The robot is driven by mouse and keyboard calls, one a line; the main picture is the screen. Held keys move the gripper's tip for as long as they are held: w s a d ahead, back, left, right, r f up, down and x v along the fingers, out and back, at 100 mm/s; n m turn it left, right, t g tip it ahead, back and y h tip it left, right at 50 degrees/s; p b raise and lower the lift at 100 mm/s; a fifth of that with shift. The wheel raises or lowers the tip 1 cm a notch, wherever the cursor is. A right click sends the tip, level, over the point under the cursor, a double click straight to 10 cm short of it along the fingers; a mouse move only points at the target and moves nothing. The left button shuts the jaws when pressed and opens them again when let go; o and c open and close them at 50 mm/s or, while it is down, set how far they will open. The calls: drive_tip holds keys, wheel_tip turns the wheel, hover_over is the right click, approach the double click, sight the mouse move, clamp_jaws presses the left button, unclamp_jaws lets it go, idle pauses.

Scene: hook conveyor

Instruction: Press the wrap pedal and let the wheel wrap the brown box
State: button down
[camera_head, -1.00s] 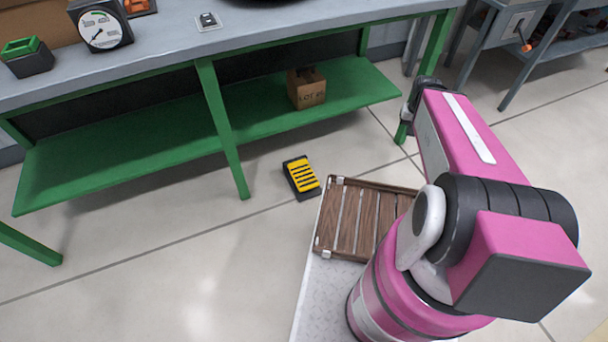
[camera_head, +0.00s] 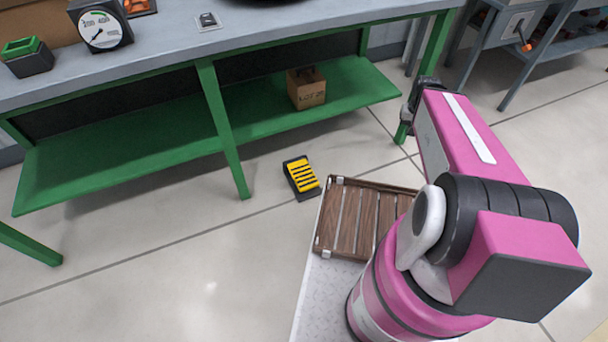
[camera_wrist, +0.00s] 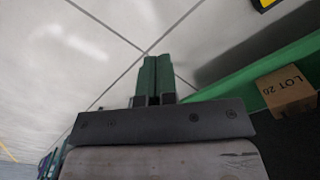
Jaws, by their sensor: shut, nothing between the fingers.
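The wrap pedal (camera_head: 302,178), yellow ribs on a black base, lies on the floor in front of the green shelf. A yellow and black corner at the top right of the wrist view (camera_wrist: 265,4) looks like the same pedal. A brown box (camera_head: 307,92) marked LOT sits on the shelf; it also shows at the right of the wrist view (camera_wrist: 288,90). My gripper (camera_wrist: 157,65) is shut and empty, over the floor beside the shelf and apart from pedal and box. In the head view it is mostly hidden behind my arm. The wheel cannot be made out.
The green shelf (camera_head: 120,150) runs under a grey workbench (camera_head: 170,45) with legs near the pedal. A dial gauge (camera_head: 101,28) and a green-topped black block (camera_head: 27,57) stand on the bench. Another grey table (camera_head: 520,50) is at the right. The floor left of the pedal is clear.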

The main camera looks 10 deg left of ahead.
drive_tip(key=w+a+f+n+t+h, duration=0.35)
drive_tip(key=w+a+f+n, duration=1)
drive_tip(key=a+f, duration=0.55)
drive_tip(key=a+f+n+t, duration=0.1)
drive_tip(key=a+f+n, duration=0.2)
drive_tip(key=a+f, duration=0.2)
drive_tip(key=w+a+f+n+t, duration=0.1)
drive_tip(key=a+f, duration=0.5)
drive_tip(key=a, duration=0.6)
drive_tip(key=w+a+f+n+t, duration=0.1)
drive_tip(key=a+f+n+t, duration=0.1)
drive_tip(key=a+f+n, duration=0.3)
drive_tip(key=shift+w+a+f+n+t, duration=0.3)
drive_tip(key=shift+a+n, duration=0.25)
drive_tip(key=shift+a, duration=1.5)
drive_tip(key=shift+s, duration=0.1)
